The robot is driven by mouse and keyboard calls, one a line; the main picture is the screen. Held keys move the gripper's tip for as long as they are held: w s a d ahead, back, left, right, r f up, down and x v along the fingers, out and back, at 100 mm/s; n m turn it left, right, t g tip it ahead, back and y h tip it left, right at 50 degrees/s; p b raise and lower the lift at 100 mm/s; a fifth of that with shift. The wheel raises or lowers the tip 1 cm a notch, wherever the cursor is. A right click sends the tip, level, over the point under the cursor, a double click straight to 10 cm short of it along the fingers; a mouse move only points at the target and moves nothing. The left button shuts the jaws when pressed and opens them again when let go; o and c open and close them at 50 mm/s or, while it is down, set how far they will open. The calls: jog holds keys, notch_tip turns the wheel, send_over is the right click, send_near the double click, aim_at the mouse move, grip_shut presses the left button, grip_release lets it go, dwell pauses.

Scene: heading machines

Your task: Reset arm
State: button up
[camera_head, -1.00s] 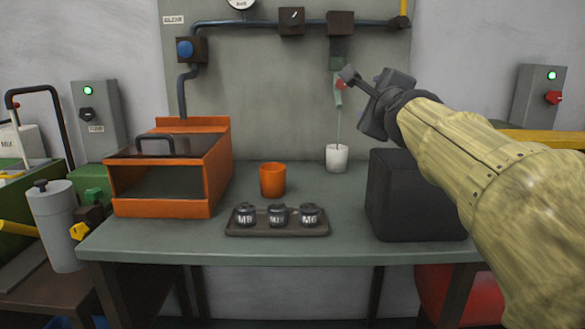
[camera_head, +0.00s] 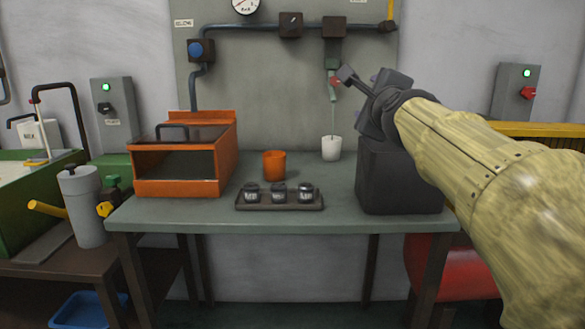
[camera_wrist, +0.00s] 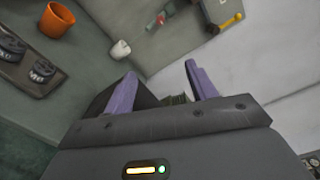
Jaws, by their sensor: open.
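My arm reaches in from the right in the head view, and my gripper (camera_head: 352,84) is raised above the right part of the table, in front of the back panel. In the wrist view my gripper (camera_wrist: 160,85) shows its two purple fingers spread apart with nothing held between them. The dark block (camera_head: 400,180) stands on the table below my gripper, partly hidden by my arm.
A grey canister (camera_head: 82,205) stands left, above a blue bin (camera_head: 88,310). A red tank (camera_head: 450,268) is below right.

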jog(key=s+f+n+g+p, duration=0.1)
jog(key=s+f+n+g, duration=0.2)
jog(key=f, duration=0.7)
jog(key=s+f+n+g+p, duration=0.1)
jog(key=f+n+g, duration=0.3)
jog(key=f, duration=0.5)
jog(key=s+f+n+g+p, duration=0.15)
jog(key=f+n, duration=0.35)
jog(key=f, duration=0.5)
jog(key=s+f+n+g+p, duration=0.2)
jog(key=s+f+n+g, duration=0.7)
jog(key=s+f, duration=0.85)
notch_tip(320, 180, up, 39)
jog(key=s+n+t+p, duration=0.1)
jog(key=t+p, duration=0.1)
jog(key=p, duration=3.4)
jog(key=shift+d+r+p, duration=0.15)
jog(key=shift+d+p, duration=0.05)
jog(key=shift+p, duration=0.2)
